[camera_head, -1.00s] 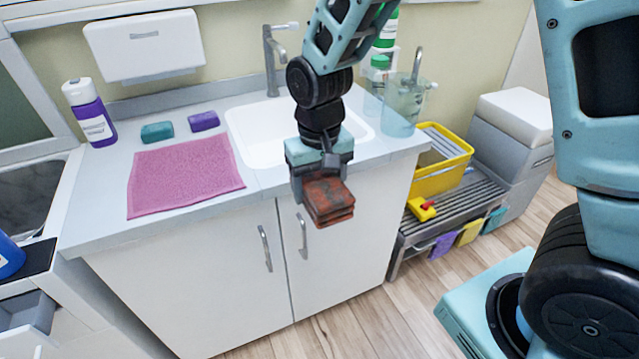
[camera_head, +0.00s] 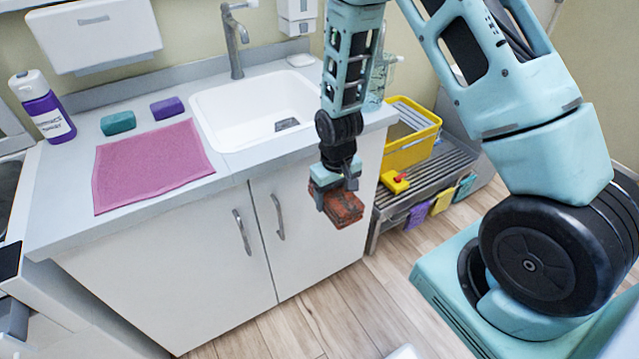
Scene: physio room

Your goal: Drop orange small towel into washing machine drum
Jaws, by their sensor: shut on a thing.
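My gripper (camera_head: 334,192) is shut on the orange small towel (camera_head: 343,207), a folded rust-orange stack. It holds the towel in the air in front of the right part of the sink cabinet, below the counter edge. The towel touches nothing else that I can see. The washing machine drum cannot be made out. A white appliance front edge (camera_head: 22,285) shows only in part at the far left, and I cannot tell what it is.
A white sink (camera_head: 215,122) is set in the counter, with a pink towel (camera_head: 150,168), teal and purple blocks, and a purple bottle (camera_head: 48,115). A yellow crate (camera_head: 405,155) stands on a slatted bench (camera_head: 440,178) at right.

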